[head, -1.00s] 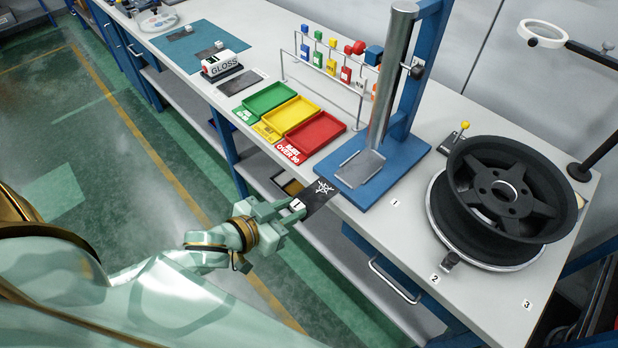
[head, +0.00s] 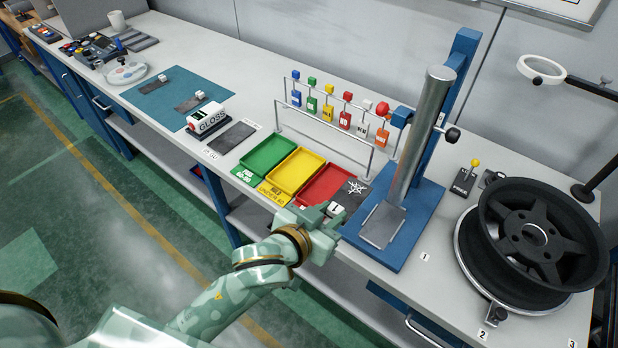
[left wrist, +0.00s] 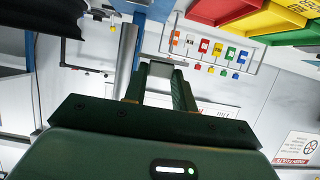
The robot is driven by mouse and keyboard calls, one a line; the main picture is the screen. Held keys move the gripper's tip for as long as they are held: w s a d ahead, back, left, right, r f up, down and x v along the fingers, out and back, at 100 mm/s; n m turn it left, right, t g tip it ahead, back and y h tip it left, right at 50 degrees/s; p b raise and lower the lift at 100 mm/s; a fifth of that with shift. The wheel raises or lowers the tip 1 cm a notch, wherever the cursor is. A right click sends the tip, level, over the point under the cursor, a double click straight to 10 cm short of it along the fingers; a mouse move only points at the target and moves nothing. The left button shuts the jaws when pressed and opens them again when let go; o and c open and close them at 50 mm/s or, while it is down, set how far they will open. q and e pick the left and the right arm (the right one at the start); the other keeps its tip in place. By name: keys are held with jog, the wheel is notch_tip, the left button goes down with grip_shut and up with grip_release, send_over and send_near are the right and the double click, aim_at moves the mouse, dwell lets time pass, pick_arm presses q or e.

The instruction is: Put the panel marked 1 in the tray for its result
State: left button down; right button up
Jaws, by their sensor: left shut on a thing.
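The panel marked 1 (head: 354,190) is dark with a white star-shaped crack mark and a white number tag. My left gripper (head: 325,212) is shut on its near, tagged end. The panel is held above the bench, in front of the right part of the red tray (head: 318,182). The yellow tray (head: 296,172) and the green tray (head: 268,155) lie to the left. The red tray's front label is hidden by my gripper. In the left wrist view the fingers (left wrist: 160,88) close on a pale piece, and the trays show at upper right. My right gripper is not in view.
A blue stand with a metal cylinder (head: 420,135) rises close right of the panel. A rack with coloured tags (head: 345,122) stands behind the trays. A gloss meter (head: 208,120) and a dark panel (head: 232,137) lie left. A black wheel (head: 540,235) is at right.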

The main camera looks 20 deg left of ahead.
aim_at(312, 200)
pick_arm(q)
jog(key=w+a+f+b, duration=0.1)
jog(key=w+a+f, duration=0.1)
jog(key=w+f, duration=0.1)
jog(key=w+a+f+b, duration=0.1)
jog(key=w+a+f, duration=0.1)
jog(key=w+f, duration=0.1)
jog(key=w+a+f+b, duration=0.1)
jog(key=w+a+f, duration=0.1)
jog(key=w, duration=0.3)
jog(key=shift+a+f+b, duration=0.15)
jog(key=shift+f+b, duration=0.25)
jog(key=shift+f, duration=0.1)
jog(key=shift+w+a+f, duration=0.1)
jog(key=shift+w+f, duration=0.15)
jog(key=shift+f, duration=0.2)
jog(key=f, duration=0.1)
jog(key=f+b, duration=0.2)
jog(key=f, duration=0.1)
jog(key=shift+w+a, duration=0.15)
jog(key=shift+w, duration=0.15)
jog(key=shift+r, duration=0.1)
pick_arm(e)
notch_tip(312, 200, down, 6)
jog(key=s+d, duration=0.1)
